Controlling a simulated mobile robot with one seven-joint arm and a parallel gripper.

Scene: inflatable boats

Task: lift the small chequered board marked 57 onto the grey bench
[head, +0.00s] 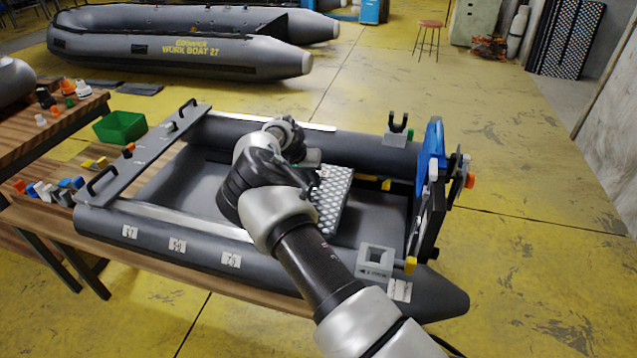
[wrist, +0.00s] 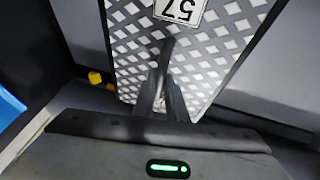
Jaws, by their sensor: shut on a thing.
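The small chequered board (head: 335,200) is grey with pale diamonds and is inside the near inflatable boat, right of my wrist. It looks tilted; I cannot tell whether it touches the boat floor. In the wrist view the board (wrist: 125,45) fills the upper middle, with a white label 57 (wrist: 180,8) cut by the top edge. My gripper (wrist: 167,80) is shut on the board, its fingers reaching over the chequered face. In the head view my arm hides part of the board and the fingers. A grey plank with two black handles (head: 112,172), apparently the grey bench, lies across the boat's left end.
The boat's near tube (head: 200,250) and far tube (head: 350,148) flank the board. A blue and black motor-like part (head: 432,165) stands at the right end. A grey block (head: 375,262) sits on the near tube. A green bin (head: 120,127) and small parts lie left.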

